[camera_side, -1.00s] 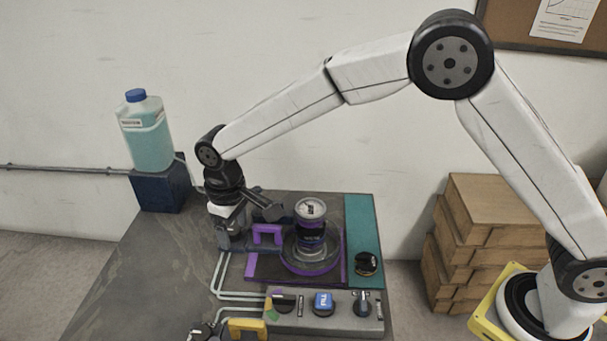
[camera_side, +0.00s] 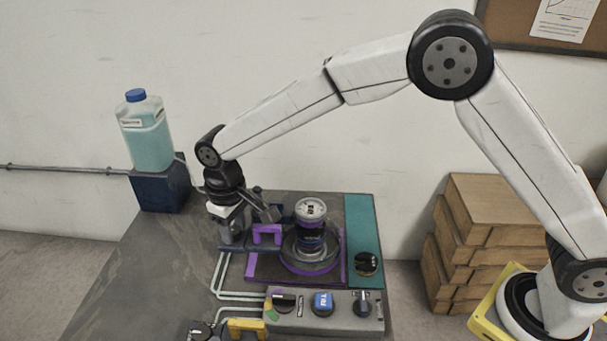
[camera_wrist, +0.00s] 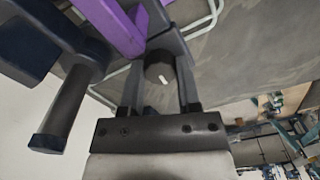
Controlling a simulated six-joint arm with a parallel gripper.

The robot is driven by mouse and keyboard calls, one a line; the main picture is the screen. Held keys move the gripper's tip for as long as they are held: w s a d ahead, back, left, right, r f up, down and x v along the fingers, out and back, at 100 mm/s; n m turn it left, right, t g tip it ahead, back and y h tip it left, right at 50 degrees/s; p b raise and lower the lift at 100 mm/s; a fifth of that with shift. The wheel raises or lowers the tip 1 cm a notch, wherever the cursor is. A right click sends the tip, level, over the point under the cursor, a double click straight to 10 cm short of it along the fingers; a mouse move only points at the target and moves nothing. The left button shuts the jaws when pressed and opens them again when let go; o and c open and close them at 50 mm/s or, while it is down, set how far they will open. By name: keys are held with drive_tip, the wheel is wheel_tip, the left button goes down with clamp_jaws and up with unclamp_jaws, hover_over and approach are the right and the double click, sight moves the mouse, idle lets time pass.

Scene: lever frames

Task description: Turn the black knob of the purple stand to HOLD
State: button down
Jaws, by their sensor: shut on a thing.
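The purple stand (camera_side: 253,268) sits on the dark bench, with an upright purple bracket (camera_side: 266,231) at its left. The bracket also shows at the top of the wrist view (camera_wrist: 112,22). The black knob (camera_wrist: 158,72) has a short white mark on its face and sits between my fingers in the wrist view. My gripper (camera_side: 231,240) is shut on the knob, at the left side of the stand; it also shows in the wrist view (camera_wrist: 160,82). In the side view the knob is hidden by the gripper. I cannot read any HOLD marking.
A lidded canister (camera_side: 311,212) stands on the stand's round base. A grey panel (camera_side: 340,327) with several knobs is in front, beside a yellow bracket (camera_side: 247,327). A teal strip (camera_side: 360,225) with another black knob (camera_side: 366,263) is at right. A bottle (camera_side: 147,135) stands behind left.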

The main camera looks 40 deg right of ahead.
sight(233, 230)
drive_tip(key=m, duration=0.3)
drive_tip(key=shift+r+m, duration=0.1)
drive_tip(key=shift+m, duration=0.2)
drive_tip(key=m, duration=0.3)
drive_tip(key=shift+m, duration=0.4)
drive_tip(key=m, duration=0.6)
drive_tip(key=shift+w+a+m, duration=0.1)
drive_tip(key=shift+m, duration=0.2)
drive_tip(key=shift+c, duration=1.6)
unclamp_jaws()
drive_tip(key=shift+r, duration=3.9)
